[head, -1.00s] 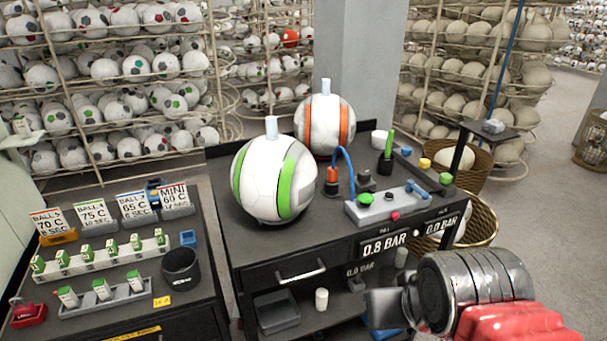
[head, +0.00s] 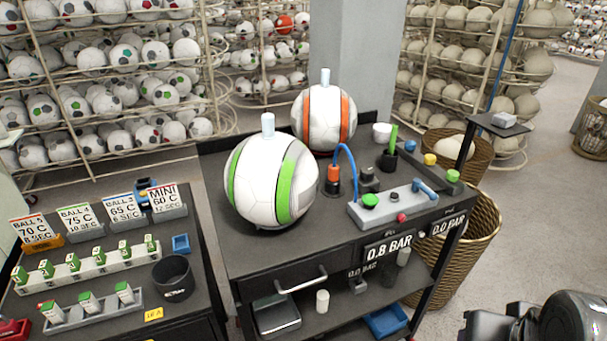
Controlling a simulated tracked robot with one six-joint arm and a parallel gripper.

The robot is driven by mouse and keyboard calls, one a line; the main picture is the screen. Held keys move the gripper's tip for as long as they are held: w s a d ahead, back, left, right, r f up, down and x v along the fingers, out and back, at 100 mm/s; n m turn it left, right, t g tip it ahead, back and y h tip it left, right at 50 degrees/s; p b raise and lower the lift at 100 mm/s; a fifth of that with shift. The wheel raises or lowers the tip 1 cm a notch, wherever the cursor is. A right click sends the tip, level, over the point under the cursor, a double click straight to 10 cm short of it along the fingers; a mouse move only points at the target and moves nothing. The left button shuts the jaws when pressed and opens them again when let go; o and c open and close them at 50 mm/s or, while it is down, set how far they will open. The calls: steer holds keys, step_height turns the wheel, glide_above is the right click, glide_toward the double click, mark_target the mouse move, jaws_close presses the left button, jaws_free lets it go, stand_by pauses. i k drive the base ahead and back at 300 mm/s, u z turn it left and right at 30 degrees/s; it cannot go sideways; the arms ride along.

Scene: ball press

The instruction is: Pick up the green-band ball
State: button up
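The green-band ball (head: 271,181) is white with two green bands and a pale cap or plug on top. It rests on the left part of the dark workbench top (head: 238,258). An orange-band ball (head: 324,119) sits behind it to the right, with a similar pale plug. My gripper (head: 487,326) is only partly in view at the bottom right edge, in front of the bench and well apart from the ball. Its fingertips do not show clearly, so I cannot tell whether it is open or shut.
A grey control box (head: 392,205) with green and red buttons and a blue hose (head: 348,160) stand right of the ball. A side table (head: 205,275) with cards and small bottles is at left. A wicker basket (head: 470,240) is at right. Ball racks (head: 90,100) fill the back.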

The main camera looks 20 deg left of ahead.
mark_target(271, 178)
steer(key=z, duration=0.35)
steer(key=k, duration=1.5)
steer(key=u, duration=1.45)
steer(key=i, duration=1)
